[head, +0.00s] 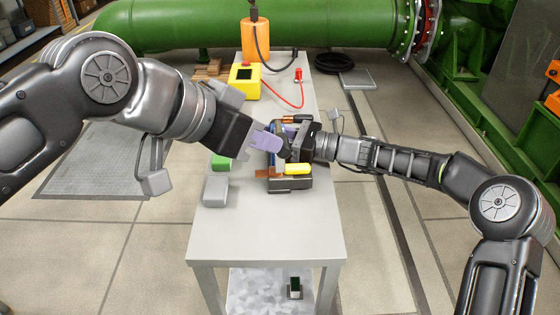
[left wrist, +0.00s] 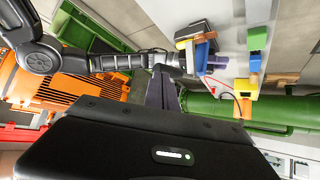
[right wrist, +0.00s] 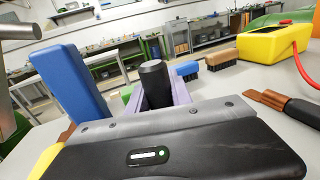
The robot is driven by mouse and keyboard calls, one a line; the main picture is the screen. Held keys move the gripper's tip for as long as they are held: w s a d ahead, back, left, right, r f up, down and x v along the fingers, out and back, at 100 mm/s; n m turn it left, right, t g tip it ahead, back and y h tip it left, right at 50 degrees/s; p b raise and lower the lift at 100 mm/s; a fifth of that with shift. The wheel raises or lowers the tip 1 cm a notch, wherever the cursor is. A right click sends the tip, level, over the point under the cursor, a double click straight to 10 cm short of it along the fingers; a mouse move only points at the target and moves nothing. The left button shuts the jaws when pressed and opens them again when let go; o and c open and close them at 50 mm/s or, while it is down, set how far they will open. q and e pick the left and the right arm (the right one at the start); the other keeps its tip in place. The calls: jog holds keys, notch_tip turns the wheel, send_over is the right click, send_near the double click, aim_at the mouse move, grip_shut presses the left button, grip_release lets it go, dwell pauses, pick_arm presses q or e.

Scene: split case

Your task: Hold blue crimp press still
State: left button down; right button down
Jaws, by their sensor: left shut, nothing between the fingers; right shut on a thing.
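The blue crimp press appears to be the tall blue block at the left of the right wrist view (right wrist: 72,85); it also shows in the left wrist view (left wrist: 202,56). In the head view it is mostly hidden by my grippers. My right gripper (right wrist: 155,95) is shut on an upright black handle (right wrist: 154,78) with a rounded top, beside the blue block. I cannot tell whether this handle belongs to the press. My left gripper (head: 268,140) is shut and empty, its lavender fingertips just left of the right gripper in the head view.
A dark holder (head: 290,185) with a yellow-handled tool (head: 297,169) stands on the grey table (head: 270,230). A yellow box (head: 245,82) with a red cable and an orange cylinder (head: 255,42) stand behind. The table's front is clear.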

pick_arm(q)
jog(key=shift+r, duration=0.1)
pick_arm(e)
jog(key=shift+f, duration=0.25)
pick_arm(q)
notch_tip(320, 180, up, 7)
jog(key=shift+w, duration=0.15)
dwell(0.4)
pick_arm(e)
jog(key=c, duration=1.1)
grip_release()
jog(key=shift+r, duration=0.15)
jog(key=shift+d, duration=0.1)
pick_arm(q)
jog(key=shift+r+p, duration=0.15)
jog(key=shift+p, duration=0.15)
pick_arm(e)
jog(key=shift+v, duration=4.4)
